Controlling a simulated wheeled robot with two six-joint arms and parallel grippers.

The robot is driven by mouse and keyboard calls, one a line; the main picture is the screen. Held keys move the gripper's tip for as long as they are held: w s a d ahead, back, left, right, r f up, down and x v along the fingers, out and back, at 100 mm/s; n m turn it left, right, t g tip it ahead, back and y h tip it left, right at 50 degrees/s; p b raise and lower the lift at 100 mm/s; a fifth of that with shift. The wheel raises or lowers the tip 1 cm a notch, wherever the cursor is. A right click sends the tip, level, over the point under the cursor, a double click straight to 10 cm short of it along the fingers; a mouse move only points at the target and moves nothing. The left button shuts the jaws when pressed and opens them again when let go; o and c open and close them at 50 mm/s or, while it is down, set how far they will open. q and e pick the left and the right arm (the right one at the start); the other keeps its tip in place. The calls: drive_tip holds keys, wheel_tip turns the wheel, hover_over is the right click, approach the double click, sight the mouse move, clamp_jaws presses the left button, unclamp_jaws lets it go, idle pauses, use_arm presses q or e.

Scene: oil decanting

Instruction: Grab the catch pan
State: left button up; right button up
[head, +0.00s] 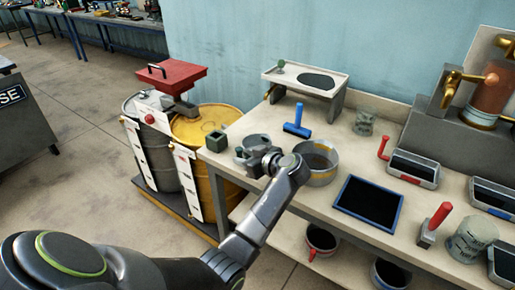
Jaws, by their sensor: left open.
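A round grey metal pan (322,176) with a yellowish band stands near the front edge of the workbench; I take it for the catch pan, though no label shows. My left gripper (258,160) is open over the bench's left end, just left of this pan. A smaller round grey vessel (256,140) sits right behind the gripper and is partly covered by it. I cannot tell whether the fingers touch it. My left wrist hides part of the round pan's left side. My right gripper is out of view.
A blue-handled tool (298,122) stands behind the pan. A blue-rimmed dark tray (369,204) lies to its right. A small dark green block (216,141) sits at the bench's left corner. Yellow (208,126) and grey drums stand left of the bench. A raised stand (306,78) is behind.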

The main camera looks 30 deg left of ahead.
use_arm(q)
drive_tip(key=x, duration=0.1)
drive_tip(key=p+x, duration=0.1)
drive_tip(key=x, duration=0.1)
drive_tip(key=shift+s+f, duration=0.15)
drive_tip(key=shift+s, duration=0.15)
drive_tip(key=p+x, duration=0.1)
drive_tip(key=x, duration=0.1)
drive_tip(key=shift+w+a+f, duration=0.2)
drive_tip(key=shift+a+f, duration=0.05)
drive_tip(key=shift+f, duration=0.1)
drive_tip(key=c, duration=0.8)
clamp_jaws()
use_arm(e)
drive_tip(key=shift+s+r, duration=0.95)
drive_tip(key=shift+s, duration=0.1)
